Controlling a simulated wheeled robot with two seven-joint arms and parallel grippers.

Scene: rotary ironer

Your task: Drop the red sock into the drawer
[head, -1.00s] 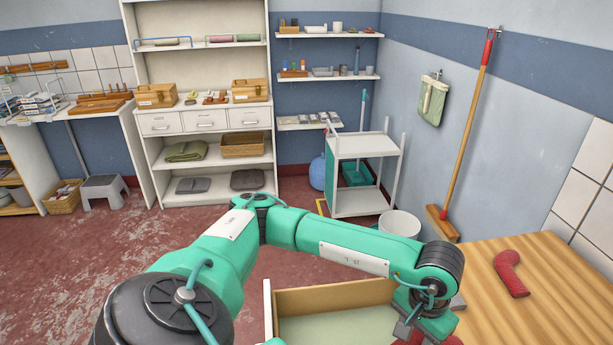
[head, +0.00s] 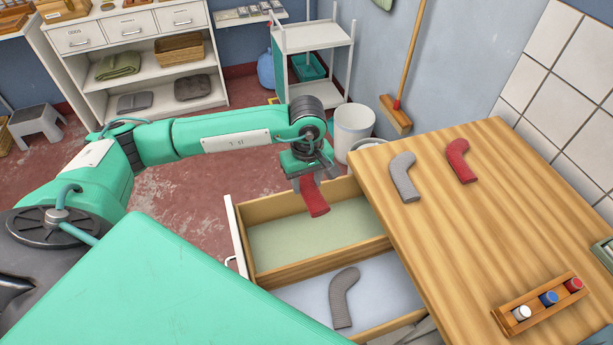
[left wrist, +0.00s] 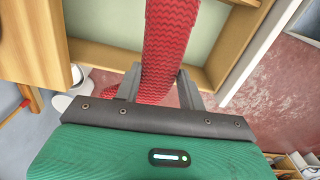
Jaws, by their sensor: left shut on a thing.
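A red sock (head: 314,201) hangs from my left gripper (head: 307,181), which is shut on it. The gripper is above the rear part of the open drawer (head: 238,235), near its back edge. The drawer shows a green-lined compartment (head: 310,240) and a blue-lined compartment (head: 385,290), split by a wooden divider. In the left wrist view the red sock (left wrist: 168,40) runs up between the two fingers, with the green lining behind it. A second red sock (head: 460,160) lies on the wooden table. My right gripper is not in view.
A grey sock (head: 344,297) lies in the blue-lined compartment. Another grey sock (head: 404,177) is on the table (head: 450,240), left of the red one. A wooden rack (head: 540,307) with coloured spools stands at its front. A white bin (head: 352,128) stands behind the drawer.

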